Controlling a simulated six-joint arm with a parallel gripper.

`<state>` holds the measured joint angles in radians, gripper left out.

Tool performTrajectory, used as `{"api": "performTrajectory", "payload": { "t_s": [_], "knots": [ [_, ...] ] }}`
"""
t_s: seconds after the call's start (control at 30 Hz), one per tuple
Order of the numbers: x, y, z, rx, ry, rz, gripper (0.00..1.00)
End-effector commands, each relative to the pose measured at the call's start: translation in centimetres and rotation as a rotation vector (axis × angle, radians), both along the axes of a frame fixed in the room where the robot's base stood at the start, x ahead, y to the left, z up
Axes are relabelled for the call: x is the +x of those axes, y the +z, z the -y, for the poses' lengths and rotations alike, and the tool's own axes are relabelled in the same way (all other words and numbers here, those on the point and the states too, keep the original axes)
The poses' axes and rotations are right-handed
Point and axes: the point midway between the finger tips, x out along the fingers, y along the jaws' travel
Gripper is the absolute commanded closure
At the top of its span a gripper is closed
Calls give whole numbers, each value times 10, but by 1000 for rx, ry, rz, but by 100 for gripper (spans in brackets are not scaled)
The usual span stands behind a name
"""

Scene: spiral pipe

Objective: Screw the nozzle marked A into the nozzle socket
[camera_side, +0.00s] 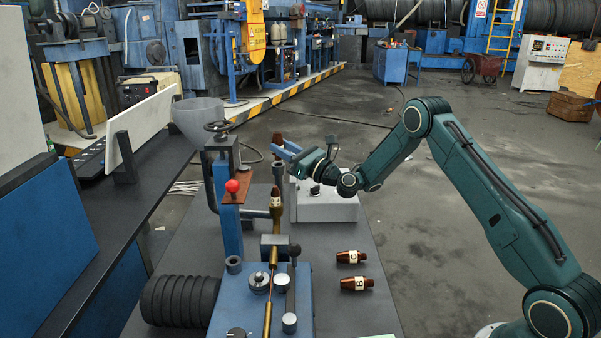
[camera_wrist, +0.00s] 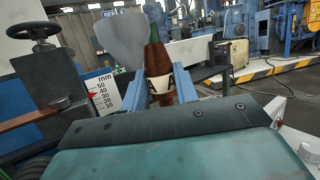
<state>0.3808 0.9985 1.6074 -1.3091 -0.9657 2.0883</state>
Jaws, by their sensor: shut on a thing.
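My gripper (camera_side: 285,150) is at the upper middle of the side view, above the work table. It is shut on a brown nozzle (camera_side: 277,139), which stands upright between the blue fingers. In the wrist view the nozzle (camera_wrist: 157,58) has a dark green tip and a white band; a partly covered letter on it looks like A. A grey cylindrical piece (camera_side: 279,173) is just below the gripper, and a brass-coloured upright piece with a pale band (camera_side: 276,205) is below that. I cannot tell which part is the socket, or whether the nozzle touches anything.
Nozzles marked C (camera_side: 351,257) and B (camera_side: 356,284) lie on the table. A blue column with a handwheel (camera_side: 217,127), a red knob (camera_side: 232,186) and a grey funnel (camera_side: 198,117) stand left of my gripper. A grey box (camera_side: 325,207) is below my wrist. Black rings (camera_side: 180,300) lie front left.

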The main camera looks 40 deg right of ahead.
Motion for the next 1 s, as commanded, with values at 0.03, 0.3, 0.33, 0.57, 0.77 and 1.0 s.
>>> {"api": "performTrajectory", "payload": {
  "t_s": [0.03, 0.3, 0.33, 0.57, 0.77, 1.0],
  "knots": [
    [0, 0, 0, 0, 0, 1, 100],
    [0, -1, 0, 0, 0, 1, 100],
    [0, -1, 0, 0, 0, 1, 100],
    [0, -1, 0, 0, 0, 1, 100],
    [0, -3, 0, 1, 0, 0, 100],
    [0, -7, 0, 0, 0, 1, 100]
  ]
}}
